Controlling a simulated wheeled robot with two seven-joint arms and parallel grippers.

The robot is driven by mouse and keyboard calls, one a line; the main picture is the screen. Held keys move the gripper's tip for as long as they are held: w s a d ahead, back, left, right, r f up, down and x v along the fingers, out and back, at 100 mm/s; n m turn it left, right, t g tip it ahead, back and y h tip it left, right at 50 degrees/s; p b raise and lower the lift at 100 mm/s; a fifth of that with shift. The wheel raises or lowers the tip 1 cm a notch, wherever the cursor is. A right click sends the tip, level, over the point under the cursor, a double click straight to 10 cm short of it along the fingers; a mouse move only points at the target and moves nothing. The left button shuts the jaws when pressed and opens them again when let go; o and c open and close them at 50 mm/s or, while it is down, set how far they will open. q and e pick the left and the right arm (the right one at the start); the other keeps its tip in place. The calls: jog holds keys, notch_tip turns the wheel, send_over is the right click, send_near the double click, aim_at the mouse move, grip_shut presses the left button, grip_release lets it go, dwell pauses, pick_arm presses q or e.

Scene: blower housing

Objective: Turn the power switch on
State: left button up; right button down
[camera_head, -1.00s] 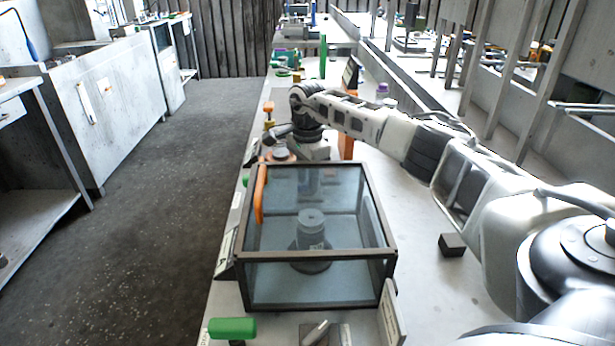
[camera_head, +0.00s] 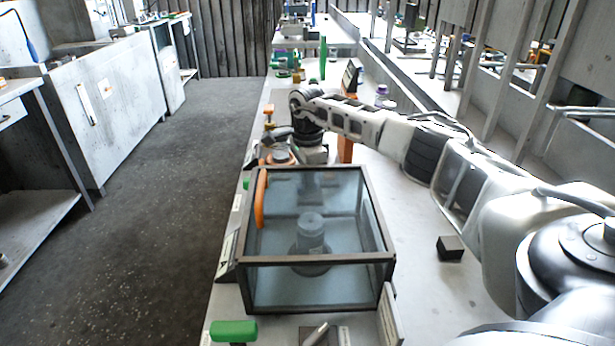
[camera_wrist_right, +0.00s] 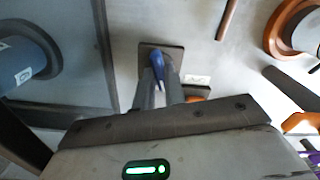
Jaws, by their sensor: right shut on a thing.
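A blue lever (camera_wrist_right: 157,62) stands on a dark square plate in the right wrist view; I take it for the power switch. A small white label (camera_wrist_right: 197,80) lies beside it, its text too small to read. My right gripper (camera_wrist_right: 160,88) is shut on the lever, its narrow fingers close around it and partly hiding it. In the head view my right gripper (camera_head: 277,136) is beyond the glass box, reaching left from the wrist. The lever cannot be made out there. My left gripper is not in view.
A dark-framed glass box (camera_head: 317,259) with an orange handle (camera_head: 260,200) stands on the bench near me, a grey cylindrical part inside. A green handle (camera_head: 233,331) is at the front left, a small black block (camera_head: 450,248) on the right. An orange-brown round part (camera_wrist_right: 292,28) sits near the gripper.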

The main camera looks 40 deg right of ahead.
jog(key=m+p, duration=0.2)
jog(key=m, duration=0.3)
jog(key=shift+r+m, duration=0.15)
jog(key=shift+m, duration=0.15)
jog(key=shift+m+p, duration=0.9)
jog(key=shift+m, duration=1.2)
jog(key=c, duration=1.5)
grip_release()
jog(key=shift+o, duration=0.2)
notch_tip(320, 180, up, 16)
jog(key=shift+b, duration=0.35)
jog(key=shift+f, duration=0.2)
